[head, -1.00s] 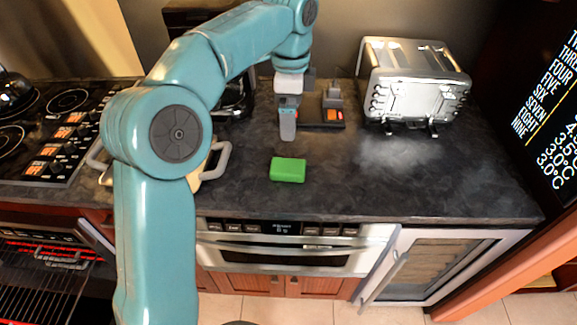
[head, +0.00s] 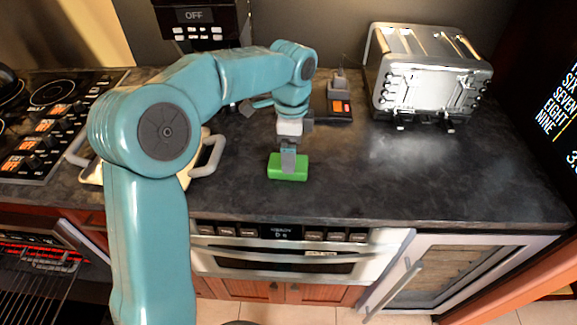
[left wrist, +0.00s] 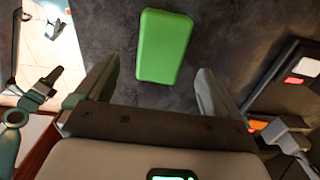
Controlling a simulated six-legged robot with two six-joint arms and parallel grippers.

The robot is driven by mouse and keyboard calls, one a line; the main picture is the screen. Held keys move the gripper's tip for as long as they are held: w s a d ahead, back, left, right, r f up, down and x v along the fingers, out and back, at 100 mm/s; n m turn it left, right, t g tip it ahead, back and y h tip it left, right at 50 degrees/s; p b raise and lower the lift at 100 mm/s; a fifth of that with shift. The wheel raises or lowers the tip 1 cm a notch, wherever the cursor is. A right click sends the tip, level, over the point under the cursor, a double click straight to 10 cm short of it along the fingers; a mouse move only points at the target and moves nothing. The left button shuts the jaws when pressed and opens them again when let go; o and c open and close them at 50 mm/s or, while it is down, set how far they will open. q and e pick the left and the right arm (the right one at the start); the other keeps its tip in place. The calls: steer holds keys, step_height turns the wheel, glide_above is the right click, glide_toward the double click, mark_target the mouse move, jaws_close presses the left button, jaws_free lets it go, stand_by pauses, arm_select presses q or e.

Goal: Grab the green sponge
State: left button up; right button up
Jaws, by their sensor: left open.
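The green sponge (head: 274,170) lies flat on the dark countertop near its front edge. My left gripper (head: 288,165) is over the sponge, pointing down, and covers its middle in the head view. In the left wrist view the sponge (left wrist: 164,46) lies ahead of and between the two spread fingers of my left gripper (left wrist: 157,82), with dark counter showing on both sides of it. The fingers are open and hold nothing. Part of what looks like my right arm and gripper (left wrist: 42,85) shows at the left of the left wrist view, too small to read its jaws.
A silver toaster (head: 430,75) stands at the back right. A small dark device with an orange-red display (head: 340,107) is behind the sponge. A pale pan with handles (head: 207,160) and a stove (head: 50,115) are left. The counter right of the sponge is clear.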

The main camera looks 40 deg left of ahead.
arm_select(q)
steer(key=shift+s+d+f, duration=0.1)
steer(key=shift+s+f, duration=0.1)
steer(key=shift+f, duration=0.35)
steer(key=f, duration=0.4)
steer(key=shift+w+f, duration=0.2)
steer(key=shift+w, duration=0.15)
steer(key=shift+s+r, duration=0.15)
steer(key=shift+s, duration=0.05)
steer(key=c, duration=1)
